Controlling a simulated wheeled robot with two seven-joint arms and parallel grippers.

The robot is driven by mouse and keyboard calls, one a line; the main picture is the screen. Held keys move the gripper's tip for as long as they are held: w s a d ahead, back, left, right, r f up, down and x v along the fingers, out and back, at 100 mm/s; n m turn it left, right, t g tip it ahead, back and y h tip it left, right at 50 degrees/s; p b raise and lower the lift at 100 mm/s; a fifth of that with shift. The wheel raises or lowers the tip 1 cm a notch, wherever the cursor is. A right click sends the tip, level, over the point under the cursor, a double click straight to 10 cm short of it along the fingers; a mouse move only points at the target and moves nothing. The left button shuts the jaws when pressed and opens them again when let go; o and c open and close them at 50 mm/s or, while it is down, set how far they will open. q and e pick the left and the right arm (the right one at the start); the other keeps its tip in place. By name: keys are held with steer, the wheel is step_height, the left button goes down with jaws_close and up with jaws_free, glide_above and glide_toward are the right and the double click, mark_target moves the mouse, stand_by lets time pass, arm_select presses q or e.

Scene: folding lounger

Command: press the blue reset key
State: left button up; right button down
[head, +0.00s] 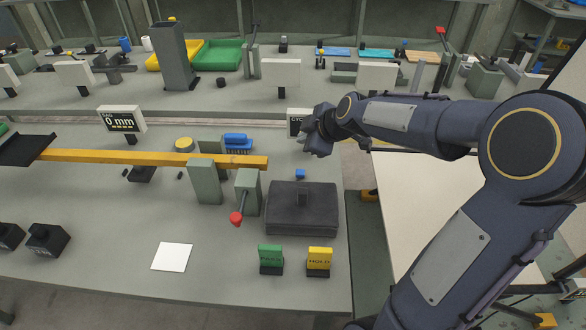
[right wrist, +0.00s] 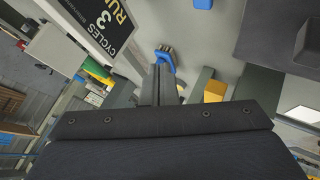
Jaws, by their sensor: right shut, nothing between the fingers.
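The small blue key (head: 300,174) sits on the grey bench in the head view, just behind the dark case. It also shows at the top edge of the right wrist view (right wrist: 203,4). My right gripper (head: 318,148) is above the bench, behind and slightly right of the blue key, apart from it. Its fingers (right wrist: 157,84) are shut with nothing between them. The gripper partly hides a display sign (head: 294,123) in the head view; in the right wrist view the sign (right wrist: 103,30) reads "CYCLES 3 RUN". My left gripper is not in view.
The dark case (head: 302,211) lies in front of the key. A blue brush (head: 237,140) is to the left, near a yellow beam (head: 130,157) and a red-knobbed lever (head: 237,217). A white panel (head: 385,190) lies right of the bench.

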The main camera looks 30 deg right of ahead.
mark_target(300, 174)
steer(key=shift+w+r, duration=0.1)
stand_by(0.4)
step_height(300, 174, down, 9)
steer(key=b, duration=0.6)
steer(key=shift+r+b, duration=0.2)
steer(key=shift+b, duration=0.1)
steer(key=shift+f, duration=0.15)
stand_by(1.5)
steer(key=shift+f+b, duration=0.4)
steer(key=shift+b, duration=0.5)
